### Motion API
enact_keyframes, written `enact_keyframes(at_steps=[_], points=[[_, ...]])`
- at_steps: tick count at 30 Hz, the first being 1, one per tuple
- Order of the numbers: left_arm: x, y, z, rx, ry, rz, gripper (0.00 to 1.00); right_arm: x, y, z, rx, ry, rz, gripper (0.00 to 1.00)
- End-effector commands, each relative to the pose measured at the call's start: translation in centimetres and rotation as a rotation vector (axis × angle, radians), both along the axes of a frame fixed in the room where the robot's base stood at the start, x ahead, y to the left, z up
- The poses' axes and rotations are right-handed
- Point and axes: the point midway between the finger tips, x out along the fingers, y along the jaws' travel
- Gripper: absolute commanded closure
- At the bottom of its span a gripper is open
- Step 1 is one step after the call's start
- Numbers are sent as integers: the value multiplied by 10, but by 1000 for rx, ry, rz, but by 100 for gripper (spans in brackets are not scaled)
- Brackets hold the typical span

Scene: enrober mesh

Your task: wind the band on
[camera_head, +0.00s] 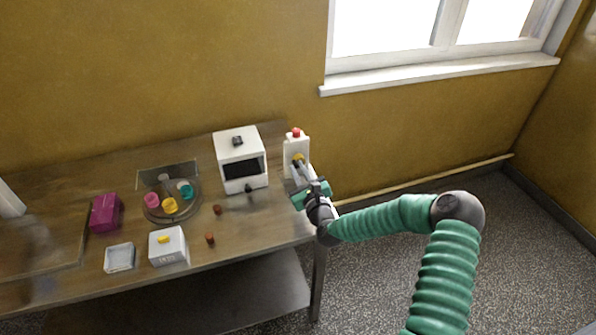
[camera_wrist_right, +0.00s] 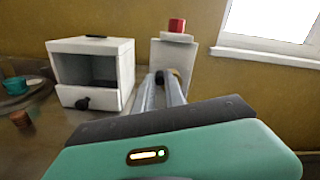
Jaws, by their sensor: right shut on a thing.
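A white upright unit (camera_head: 290,148) with a red top button (camera_head: 296,131) and a yellow part (camera_head: 298,158) on its front stands at the table's right end. My right gripper (camera_head: 304,176) is at the front of this unit, shut on a small part there that its fingers mostly hide. In the right wrist view the two grey fingers (camera_wrist_right: 162,90) reach to the front of the white unit (camera_wrist_right: 184,55), just below its red button (camera_wrist_right: 177,25). I cannot make out a band or mesh. My left gripper is not in view.
A white box with a dark opening (camera_head: 239,143) stands just left of the unit. A round tray (camera_head: 150,213) with coloured cups, a magenta box (camera_head: 105,212), a clear dish (camera_head: 119,257), a white box with a yellow top part (camera_head: 167,246) and small brown pieces (camera_head: 210,238) are further left.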

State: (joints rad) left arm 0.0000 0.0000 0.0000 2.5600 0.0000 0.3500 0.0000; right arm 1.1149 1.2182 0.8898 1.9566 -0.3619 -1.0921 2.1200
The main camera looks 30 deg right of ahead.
Motion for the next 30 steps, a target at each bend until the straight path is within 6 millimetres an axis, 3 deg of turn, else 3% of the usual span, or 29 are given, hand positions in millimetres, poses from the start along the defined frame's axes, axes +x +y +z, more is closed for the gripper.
enact_keyframes(at_steps=[8, 9, 14, 24, 30], points=[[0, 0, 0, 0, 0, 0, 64, -2, -3, -6, 4, 12, -5, 100], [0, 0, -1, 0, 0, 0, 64, -2, -3, -6, 4, 12, -5, 84], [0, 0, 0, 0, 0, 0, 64, -2, -2, -4, 3, 8, -4, 64], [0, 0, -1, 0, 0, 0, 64, -4, 1, -2, 0, 4, -1, 64], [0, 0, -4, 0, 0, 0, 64, -40, 8, -3, 2, 6, -1, 64]])
